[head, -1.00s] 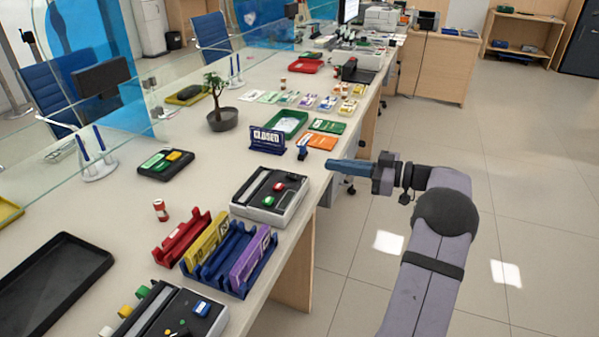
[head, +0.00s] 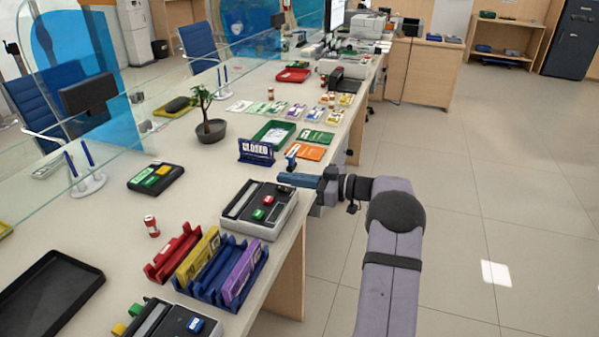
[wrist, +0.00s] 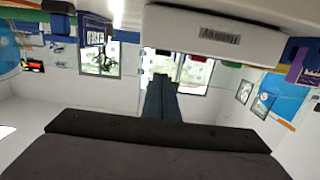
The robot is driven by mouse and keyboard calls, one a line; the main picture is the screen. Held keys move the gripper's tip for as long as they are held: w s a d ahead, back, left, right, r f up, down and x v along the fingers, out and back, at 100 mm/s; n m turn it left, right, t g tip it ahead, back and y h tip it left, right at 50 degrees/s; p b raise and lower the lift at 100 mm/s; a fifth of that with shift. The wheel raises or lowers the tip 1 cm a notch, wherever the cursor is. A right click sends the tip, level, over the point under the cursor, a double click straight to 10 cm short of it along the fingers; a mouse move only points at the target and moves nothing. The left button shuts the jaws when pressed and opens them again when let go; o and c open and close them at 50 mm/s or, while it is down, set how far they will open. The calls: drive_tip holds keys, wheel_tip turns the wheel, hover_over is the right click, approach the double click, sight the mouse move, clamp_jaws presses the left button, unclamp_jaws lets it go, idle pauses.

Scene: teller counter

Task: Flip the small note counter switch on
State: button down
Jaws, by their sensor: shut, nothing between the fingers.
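A grey-and-black counter machine (head: 258,208) with red, green and dark controls on its top stands by the counter's right edge. A second, similar machine (head: 168,322) with a blue control is cut off at the bottom edge. I cannot tell from labels which is the small note counter. My gripper (head: 281,178) is shut and empty, just beyond the first machine's far right corner; contact cannot be told. In the wrist view its blue fingers (wrist: 160,95) are together, below a pale machine side (wrist: 215,33) with a nameplate. The switch's state cannot be read.
A CLOSED sign (head: 256,153) and orange cards (head: 303,153) lie near my gripper. A blue rack (head: 213,280) with yellow and purple blocks stands in front of the machine, beside a red holder (head: 165,264). Open floor (head: 450,230) lies to the right.

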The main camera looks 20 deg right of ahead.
drive_tip(key=shift+w+a+f, duration=0.1)
drive_tip(key=shift+f, duration=0.95)
drive_tip(key=shift+w+a+f+b, duration=0.1)
drive_tip(key=shift+f+b, duration=0.15)
drive_tip(key=shift+b, duration=0.35)
drive_tip(key=shift+g+h, duration=0.3)
drive_tip(key=shift+r, duration=0.1)
drive_tip(key=shift+w+r, duration=0.1)
drive_tip(key=shift+r, duration=0.45)
drive_tip(key=r+b, duration=0.1)
drive_tip(key=r, duration=0.2)
drive_tip(key=shift+s+r, duration=0.1)
drive_tip(key=shift+s, duration=0.1)
drive_tip(key=r+b+v, duration=0.1)
drive_tip(key=r+v, duration=0.1)
drive_tip(key=v, duration=0.7)
drive_tip(key=shift+w, duration=0.2)
